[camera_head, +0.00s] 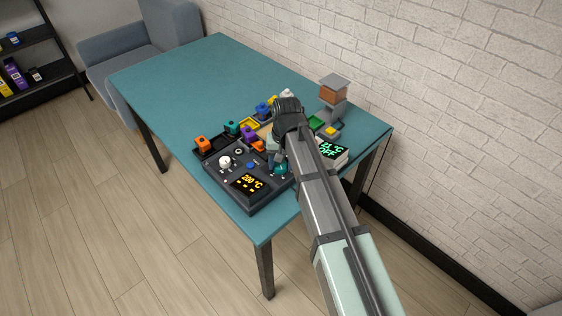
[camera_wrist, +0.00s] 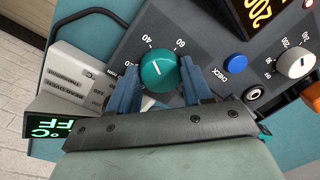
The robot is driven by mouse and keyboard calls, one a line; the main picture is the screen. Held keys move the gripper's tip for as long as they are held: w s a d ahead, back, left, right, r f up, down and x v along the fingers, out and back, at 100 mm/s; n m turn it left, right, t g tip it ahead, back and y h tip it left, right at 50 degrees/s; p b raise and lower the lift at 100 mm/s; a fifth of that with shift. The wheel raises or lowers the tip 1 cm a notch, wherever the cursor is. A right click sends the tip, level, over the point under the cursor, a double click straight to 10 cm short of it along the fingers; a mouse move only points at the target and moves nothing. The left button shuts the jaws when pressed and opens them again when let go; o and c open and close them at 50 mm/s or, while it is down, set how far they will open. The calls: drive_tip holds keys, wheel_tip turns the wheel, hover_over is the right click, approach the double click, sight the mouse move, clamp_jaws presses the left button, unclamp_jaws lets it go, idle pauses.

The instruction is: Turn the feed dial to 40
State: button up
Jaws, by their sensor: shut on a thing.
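The feed dial (camera_wrist: 158,69) is a round teal knob with a white line on its face, on the dark control panel (camera_wrist: 215,45). The marks 40 and 60 show beside its upper rim in the wrist view. In the head view, the dial (camera_head: 281,169) is partly hidden by my gripper (camera_head: 278,160).
The panel also has a white knob (camera_wrist: 296,63), a blue button (camera_wrist: 235,61) and an orange display reading 200 °C (camera_head: 250,184). A white unit with a green OFF display (camera_head: 332,150) stands close to my arm. Several coloured parts lie behind the panel; the table's far left (camera_head: 180,75) is clear.

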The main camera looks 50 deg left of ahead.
sight(284, 165)
drive_tip(key=o, duration=1)
drive_tip(key=shift+o, duration=0.2)
drive_tip(key=shift+r, duration=0.1)
wheel_tip(284, 165, up, 14)
drive_tip(key=shift+w+d, duration=0.3)
drive_tip(key=shift+w, duration=0.05)
drive_tip(key=shift+f, duration=0.2)
